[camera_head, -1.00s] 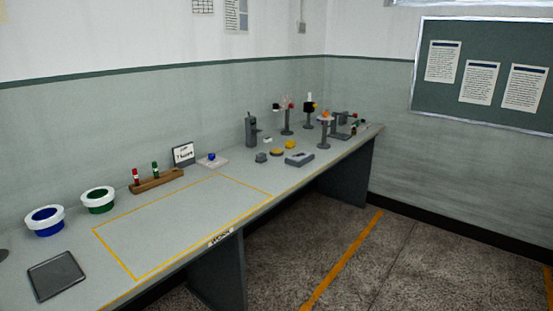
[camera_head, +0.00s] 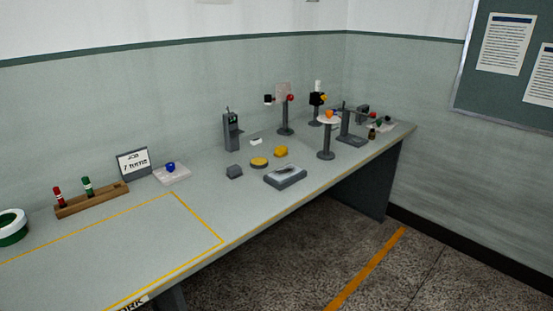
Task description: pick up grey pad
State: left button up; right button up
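A small dark grey block (camera_head: 234,172) sits on the bench beside two yellow round pieces (camera_head: 259,162). A larger flat grey block (camera_head: 285,178) lies near the bench's front edge, with a lighter shape on its top. I cannot tell for sure which of these grey pieces is the grey pad. Neither of my grippers shows in this view.
The grey bench (camera_head: 110,262) runs along the wall, with a yellow-outlined empty area at the left.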

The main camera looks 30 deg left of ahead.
aim_at(234, 171)
jog(key=i+u, duration=0.3)
jog(key=i+l+u, duration=0.5)
jog(key=i+u, duration=0.15)
jog(key=i, duration=0.15)
